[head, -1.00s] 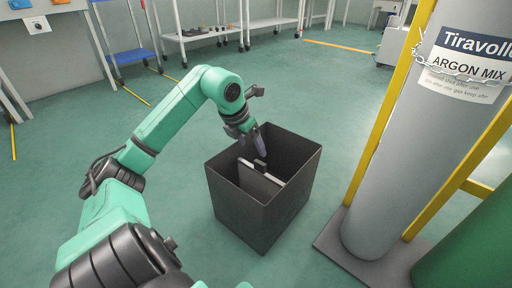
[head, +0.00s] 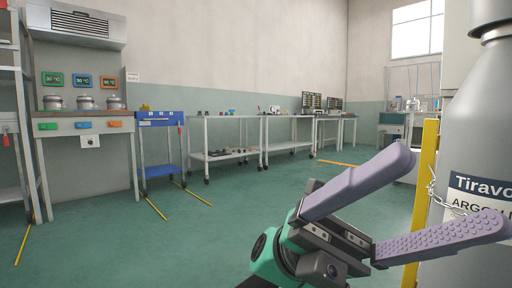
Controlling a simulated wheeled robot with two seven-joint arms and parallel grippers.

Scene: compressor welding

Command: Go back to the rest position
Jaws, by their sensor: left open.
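My left gripper (head: 408,208) is raised close in front of the head camera at the lower right. Its two long purple fingers are spread wide apart and point to the right. One finger pad is studded. Nothing is between the fingers. The green wrist (head: 275,262) of my left arm shows at the bottom edge. My right gripper is not in view.
A grey gas cylinder (head: 475,130) with a chain and a yellow post (head: 425,170) stands close at the right, behind the fingertips. A blue cart (head: 160,120), a pot bench (head: 70,125) and a wheeled table (head: 230,158) line the back. The middle floor is clear.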

